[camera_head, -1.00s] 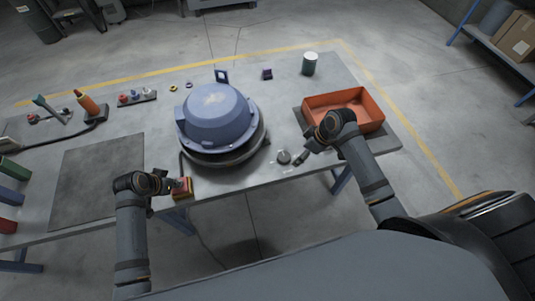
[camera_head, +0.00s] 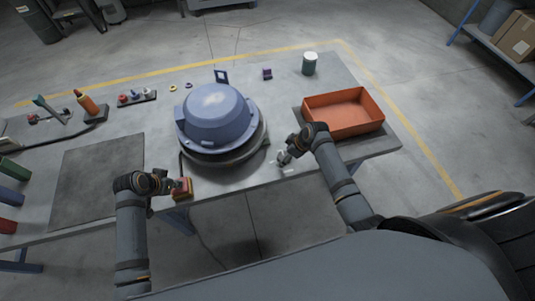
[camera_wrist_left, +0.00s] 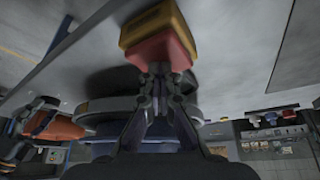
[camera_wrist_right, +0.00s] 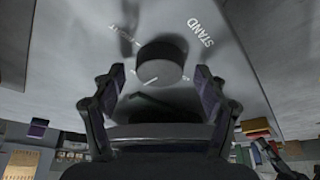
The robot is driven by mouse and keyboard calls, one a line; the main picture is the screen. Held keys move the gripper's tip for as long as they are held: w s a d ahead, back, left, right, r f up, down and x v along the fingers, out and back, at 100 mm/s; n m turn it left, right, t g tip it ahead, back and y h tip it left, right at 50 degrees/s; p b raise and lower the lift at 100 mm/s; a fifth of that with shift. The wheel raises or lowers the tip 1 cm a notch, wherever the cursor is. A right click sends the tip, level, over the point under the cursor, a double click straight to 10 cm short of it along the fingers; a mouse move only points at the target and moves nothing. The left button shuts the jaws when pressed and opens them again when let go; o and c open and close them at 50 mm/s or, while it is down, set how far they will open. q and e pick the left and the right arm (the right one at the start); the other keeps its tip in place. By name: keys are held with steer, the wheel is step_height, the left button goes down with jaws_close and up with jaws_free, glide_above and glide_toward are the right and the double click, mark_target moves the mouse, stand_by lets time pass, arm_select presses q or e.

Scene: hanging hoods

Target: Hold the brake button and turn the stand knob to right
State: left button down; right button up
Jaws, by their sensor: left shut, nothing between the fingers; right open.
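The brake button is a red block on a yellow box (camera_head: 183,194) at the table's front edge. In the left wrist view the red button (camera_wrist_left: 158,50) is right at the fingertips. My left gripper (camera_head: 173,186) is shut and empty, its tips appearing to touch the red face; how far it is pressed I cannot tell. The stand knob (camera_wrist_right: 162,62) is a dark round knob with a white line, beside the printed word STAND. My right gripper (camera_wrist_right: 160,82) is open, with its fingertips to either side of the knob's near part. In the head view this gripper (camera_head: 284,160) mostly hides the knob.
A blue domed hood (camera_head: 216,112) sits on a round dark stand (camera_head: 240,158) between my arms. An orange tray (camera_head: 345,113) lies at the right, with a green can (camera_head: 309,63) behind it. A dark mat (camera_head: 95,180) lies at the left.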

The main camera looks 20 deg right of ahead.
steer(key=shift+f, duration=0.15)
steer(key=c, duration=1.2)
steer(key=shift+o, duration=0.2)
steer(key=shift+m, duration=0.3)
steer(key=m+h, duration=0.1)
steer(key=m, duration=0.1)
steer(key=shift+s+a+m+t, duration=0.1)
steer(key=shift+a+m+t, duration=0.05)
steer(key=shift+m+t, duration=0.25)
steer(key=m+h, duration=0.1)
steer(key=m, duration=0.2)
steer(key=shift+a+m, duration=0.1)
steer(key=shift+m, duration=0.2)
steer(key=m+h, duration=0.1)
steer(key=m, duration=0.2)
steer(key=shift+a+m+h, duration=0.1)
steer(key=shift+m+h, duration=0.2)
steer(key=shift+h, duration=0.1)
steer(key=shift+m+h, duration=0.8)
steer(key=shift+m, duration=1.3)
